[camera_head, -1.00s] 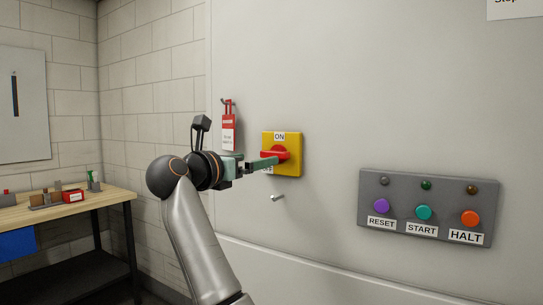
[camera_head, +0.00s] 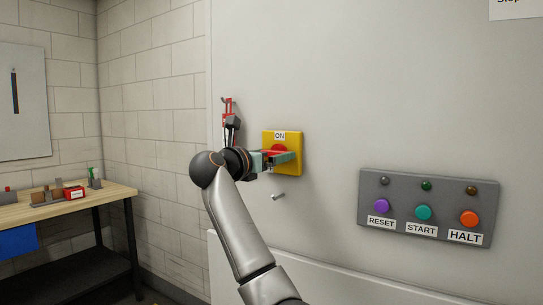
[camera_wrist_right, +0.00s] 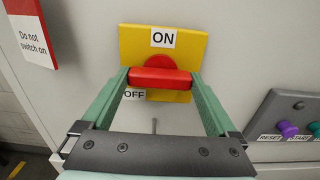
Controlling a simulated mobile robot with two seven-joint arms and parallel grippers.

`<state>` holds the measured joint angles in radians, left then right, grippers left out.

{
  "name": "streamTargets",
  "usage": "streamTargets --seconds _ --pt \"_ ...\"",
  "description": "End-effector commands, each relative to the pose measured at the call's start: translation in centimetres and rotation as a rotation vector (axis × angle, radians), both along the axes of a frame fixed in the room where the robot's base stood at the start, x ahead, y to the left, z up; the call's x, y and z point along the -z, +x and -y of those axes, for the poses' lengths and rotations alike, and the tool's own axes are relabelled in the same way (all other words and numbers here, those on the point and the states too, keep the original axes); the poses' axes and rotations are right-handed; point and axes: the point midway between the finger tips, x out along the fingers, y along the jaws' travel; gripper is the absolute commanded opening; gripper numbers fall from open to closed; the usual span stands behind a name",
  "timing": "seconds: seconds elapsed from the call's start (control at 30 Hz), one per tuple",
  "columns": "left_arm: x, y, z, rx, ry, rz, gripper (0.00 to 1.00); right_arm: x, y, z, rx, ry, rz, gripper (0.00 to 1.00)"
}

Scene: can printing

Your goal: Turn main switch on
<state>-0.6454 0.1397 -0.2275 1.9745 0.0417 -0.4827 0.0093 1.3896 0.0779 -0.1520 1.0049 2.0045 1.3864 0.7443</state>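The main switch is a yellow plate (camera_head: 297,164) on the grey cabinet wall, with an ON label above and an OFF label at lower left. Its red handle (camera_wrist_right: 160,78) lies horizontal in the right wrist view. My right gripper (camera_head: 289,156) is at the switch and partly hides the handle in the head view. In the wrist view its green fingers (camera_wrist_right: 161,80) are wide apart, one at each end of the handle; I cannot tell whether they touch it. My left gripper is not in view.
A red "Do not switch on" tag (camera_wrist_right: 30,32) hangs left of the switch. A small peg (camera_head: 278,196) sticks out below it. A grey panel (camera_head: 400,178) with RESET, START and HALT buttons is to the right. A wooden workbench (camera_head: 65,208) stands at the left.

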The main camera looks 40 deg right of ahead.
Motion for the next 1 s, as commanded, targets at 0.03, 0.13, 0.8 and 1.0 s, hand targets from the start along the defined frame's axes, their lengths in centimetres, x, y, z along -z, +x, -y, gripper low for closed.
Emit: streamTargets --seconds 0.03,0.13,0.8,1.0 --pt "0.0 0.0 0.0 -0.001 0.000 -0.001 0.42 0.0 0.0 0.0 0.001 0.001 0.000 0.76" --pt "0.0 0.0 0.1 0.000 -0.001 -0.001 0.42 0.0 0.0 0.0 0.001 0.001 0.000 0.65" --pt "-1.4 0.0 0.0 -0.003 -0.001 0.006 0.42 -0.1 0.0 -0.1 0.000 -0.033 -0.090 0.38" --pt "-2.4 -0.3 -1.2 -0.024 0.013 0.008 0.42 -0.2 0.1 -0.1 -0.001 -0.088 -0.231 0.38"
